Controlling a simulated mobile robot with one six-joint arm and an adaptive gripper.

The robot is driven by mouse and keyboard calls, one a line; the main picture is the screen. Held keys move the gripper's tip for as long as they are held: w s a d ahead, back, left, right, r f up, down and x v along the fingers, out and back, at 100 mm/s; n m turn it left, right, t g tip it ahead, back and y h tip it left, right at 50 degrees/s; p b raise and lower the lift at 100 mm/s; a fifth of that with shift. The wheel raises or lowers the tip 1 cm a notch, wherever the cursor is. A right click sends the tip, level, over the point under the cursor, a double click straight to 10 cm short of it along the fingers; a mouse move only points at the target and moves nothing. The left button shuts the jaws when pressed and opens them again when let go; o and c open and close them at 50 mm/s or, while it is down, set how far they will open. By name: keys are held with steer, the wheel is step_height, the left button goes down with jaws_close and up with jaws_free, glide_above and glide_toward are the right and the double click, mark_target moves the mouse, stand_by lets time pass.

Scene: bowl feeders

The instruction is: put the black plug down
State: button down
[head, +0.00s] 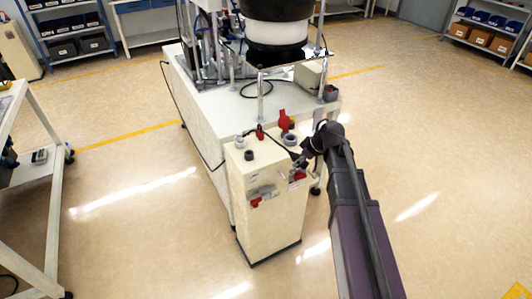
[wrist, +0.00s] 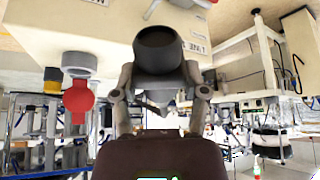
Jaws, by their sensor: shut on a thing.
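My gripper (wrist: 160,78) is shut on the black plug (wrist: 160,48), a dark round-ended piece between its two fingers in the wrist view. In the head view my gripper (head: 300,163) is at the right side of a cream cabinet (head: 268,222), near its upper front edge. The held plug is too small to make out there. The cabinet also shows at the top of the wrist view (wrist: 105,32), close behind the plug; I cannot tell whether they touch.
A grey socket with a red flap (wrist: 77,100) is left of the plug in the wrist view. Small grey, black and red fittings stand on the cabinet top. A white machine table (head: 215,108) with a black bowl feeder (head: 277,10) stands behind. Floor (head: 450,170) is clear at right.

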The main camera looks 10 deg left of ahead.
steer(key=w+a+r+n+y+b, duration=0.2)
steer(key=w+a+y+b, duration=0.1)
steer(key=a+y+b, duration=0.15)
step_height(320, 180, up, 5)
steer(key=n+y+b, duration=0.1)
steer(key=y+b, duration=0.5)
steer(key=y, duration=0.3)
glide_above(274, 157)
steer(key=shift+a+f+t+h, duration=0.1)
steer(key=shift+f+t+h, duration=0.15)
steer(key=shift+t, duration=0.15)
step_height(274, 157, down, 6)
steer(key=b, duration=0.6)
steer(key=shift+f, duration=0.15)
steer(key=shift+f, duration=0.1)
steer(key=shift+f+b, duration=1.8)
steer(key=shift+b, duration=0.25)
steer(key=shift+f, duration=0.15)
steer(key=shift+c, duration=0.6)
jaws_free()
